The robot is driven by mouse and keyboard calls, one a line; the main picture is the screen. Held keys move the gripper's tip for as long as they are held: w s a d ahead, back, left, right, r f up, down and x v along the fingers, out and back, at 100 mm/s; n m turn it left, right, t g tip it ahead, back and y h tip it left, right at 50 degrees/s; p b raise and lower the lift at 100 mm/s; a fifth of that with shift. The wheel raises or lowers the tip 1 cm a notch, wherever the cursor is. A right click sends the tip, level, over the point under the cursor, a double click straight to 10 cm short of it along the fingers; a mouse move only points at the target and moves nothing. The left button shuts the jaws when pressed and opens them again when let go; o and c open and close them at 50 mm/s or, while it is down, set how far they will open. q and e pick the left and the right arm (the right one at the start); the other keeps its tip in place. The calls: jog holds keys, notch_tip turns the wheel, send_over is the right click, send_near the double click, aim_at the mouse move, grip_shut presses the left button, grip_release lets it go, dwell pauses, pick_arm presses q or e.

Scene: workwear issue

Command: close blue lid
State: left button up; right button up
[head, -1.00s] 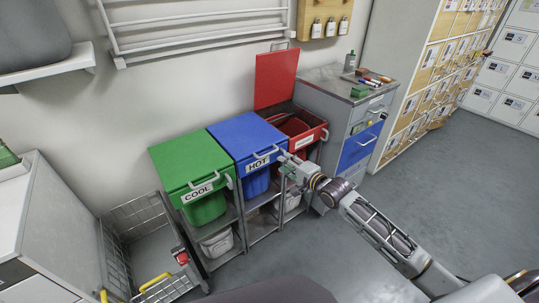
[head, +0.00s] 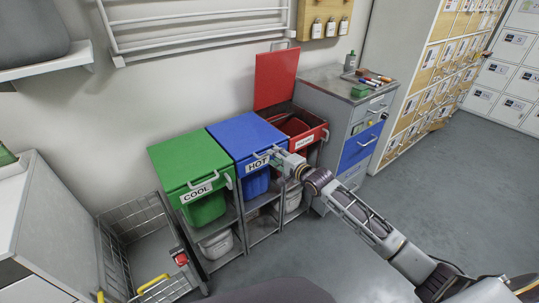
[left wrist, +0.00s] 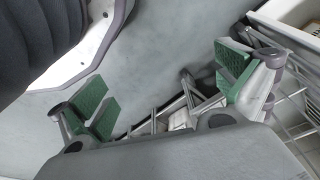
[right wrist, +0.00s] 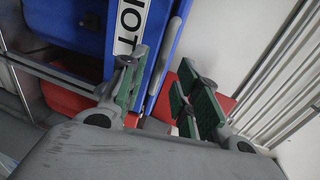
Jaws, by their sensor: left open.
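The blue lid (head: 246,133) lies flat and down over the blue bin (head: 256,182) marked HOT, between the green and red bins. Its light grey handle (head: 265,155) is at the front edge, and a grey bar at that edge also shows in the right wrist view (right wrist: 167,62). My right gripper (head: 280,157) is at the front right of the blue lid, close to the handle. In the right wrist view its fingers (right wrist: 160,84) are apart, with the bar seen between them; I cannot tell whether they touch it. My left gripper (left wrist: 168,92) is open and empty above the floor.
The green lid (head: 190,160) marked COOL is down on the left. The red lid (head: 275,78) stands upright over its open bin (head: 302,128). A grey cabinet (head: 345,112) stands at the right, a wire basket (head: 140,245) at the lower left. Floor in front is clear.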

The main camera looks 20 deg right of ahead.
jog(key=b+x, duration=0.1)
jog(key=x, duration=0.3)
jog(key=shift+w, duration=0.25)
pick_arm(q)
jog(key=r, duration=0.1)
jog(key=d+r, duration=0.1)
jog(key=r, duration=0.1)
jog(key=shift+w+r, duration=0.15)
jog(key=shift+r, duration=0.05)
pick_arm(e)
jog(key=c, duration=0.7)
pick_arm(q)
jog(key=shift+w, duration=0.5)
pick_arm(e)
jog(key=shift+f, duration=0.1)
grip_shut()
